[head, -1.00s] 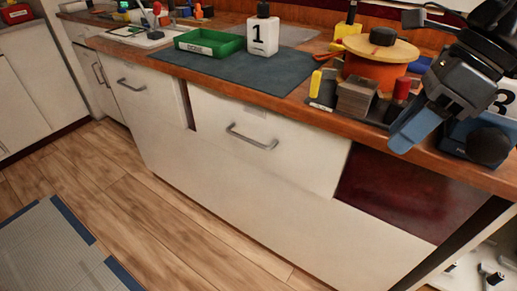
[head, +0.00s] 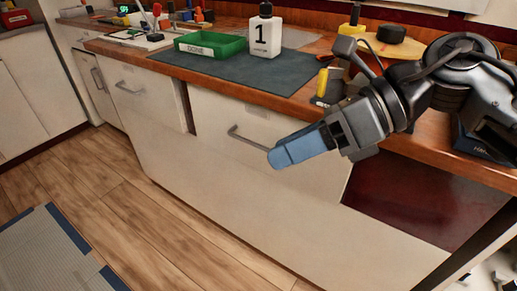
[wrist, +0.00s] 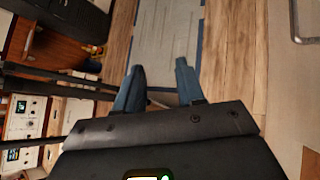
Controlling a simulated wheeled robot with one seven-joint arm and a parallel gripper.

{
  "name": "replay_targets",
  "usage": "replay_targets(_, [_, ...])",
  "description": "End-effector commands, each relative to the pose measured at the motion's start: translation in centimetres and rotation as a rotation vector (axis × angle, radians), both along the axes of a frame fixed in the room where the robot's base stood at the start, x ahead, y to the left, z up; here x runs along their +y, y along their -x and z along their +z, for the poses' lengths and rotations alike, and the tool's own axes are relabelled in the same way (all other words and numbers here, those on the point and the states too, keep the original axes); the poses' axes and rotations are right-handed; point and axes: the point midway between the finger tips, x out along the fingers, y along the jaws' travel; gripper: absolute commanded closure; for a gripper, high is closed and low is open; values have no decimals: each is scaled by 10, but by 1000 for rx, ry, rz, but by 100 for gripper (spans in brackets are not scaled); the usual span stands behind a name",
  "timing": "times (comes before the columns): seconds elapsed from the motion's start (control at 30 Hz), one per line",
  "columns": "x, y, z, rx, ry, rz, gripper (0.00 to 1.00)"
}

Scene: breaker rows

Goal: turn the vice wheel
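My gripper (head: 276,160) hangs in front of the counter drawers, pointing left and slightly down in the head view. In the wrist view its two blue fingers (wrist: 158,70) stand apart with nothing between them. A dark blue body with pale lettering (head: 488,147), likely the vice, sits at the right of the counter in the head view, mostly behind my arm. I cannot make out its wheel now; my arm covers that area.
The wooden counter (head: 432,163) holds a green tray (head: 212,45), a white bottle marked 1 (head: 263,36) and a dark mat (head: 225,67). A drawer handle (head: 246,138) sticks out near my gripper.

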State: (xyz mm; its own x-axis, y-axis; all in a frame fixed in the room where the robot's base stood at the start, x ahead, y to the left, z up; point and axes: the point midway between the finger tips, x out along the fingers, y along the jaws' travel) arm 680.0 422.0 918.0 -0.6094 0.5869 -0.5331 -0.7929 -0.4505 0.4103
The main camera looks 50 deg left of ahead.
Motion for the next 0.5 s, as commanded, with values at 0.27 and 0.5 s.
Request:
replay_targets(0.27, [14,26,2,128,-95,-14,62])
replay_targets(0.5, [16,30,4,155,-115,-20,62])
